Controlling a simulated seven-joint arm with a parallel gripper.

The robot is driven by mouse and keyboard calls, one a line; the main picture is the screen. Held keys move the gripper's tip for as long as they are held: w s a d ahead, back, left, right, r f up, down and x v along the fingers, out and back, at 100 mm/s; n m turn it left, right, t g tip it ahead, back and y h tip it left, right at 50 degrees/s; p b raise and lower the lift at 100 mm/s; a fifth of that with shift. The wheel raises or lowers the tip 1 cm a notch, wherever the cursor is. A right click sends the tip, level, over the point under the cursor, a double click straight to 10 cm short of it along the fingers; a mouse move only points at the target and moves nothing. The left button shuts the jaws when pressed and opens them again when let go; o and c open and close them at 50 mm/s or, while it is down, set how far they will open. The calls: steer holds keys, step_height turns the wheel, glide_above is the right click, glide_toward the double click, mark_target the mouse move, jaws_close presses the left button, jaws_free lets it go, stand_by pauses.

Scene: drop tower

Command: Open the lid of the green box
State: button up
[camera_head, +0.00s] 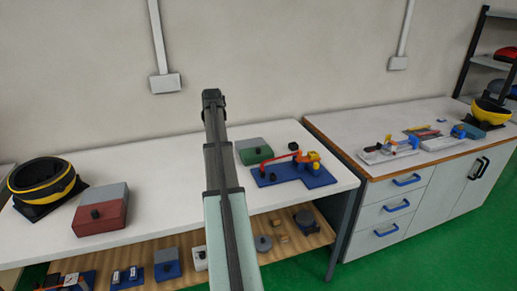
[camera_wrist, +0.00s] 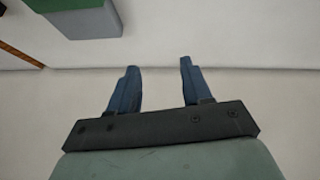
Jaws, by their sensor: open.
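The green box (camera_head: 255,156) sits on the left workbench, just right of my arm. It has a grey section at the back and a green section in front with a black knob (camera_head: 264,151). In the wrist view a box with green and grey faces (camera_wrist: 80,25) is partly in frame at the top left; its knob is not visible there. My gripper (camera_head: 212,94) is at the far end of my raised arm, left of the box and apart from it. In the wrist view its two fingers (camera_wrist: 158,80) are spread with nothing between them.
A blue base with an orange-red arm model (camera_head: 292,175) stands close right of the green box. A red box (camera_head: 101,212) and a yellow-black ring (camera_head: 42,187) are at the left. The bench between the red box and my arm is clear. A second bench (camera_head: 350,130) stands right.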

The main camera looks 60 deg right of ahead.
steer(key=m+y, duration=0.1)
steer(key=y, duration=0.1)
glide_toward(258, 148)
steer(key=shift+g, duration=0.4)
steer(key=x, duration=0.9)
steer(key=shift+w, duration=0.25)
steer(key=shift+c, duration=0.2)
jaws_close()
steer(key=shift+d, duration=0.1)
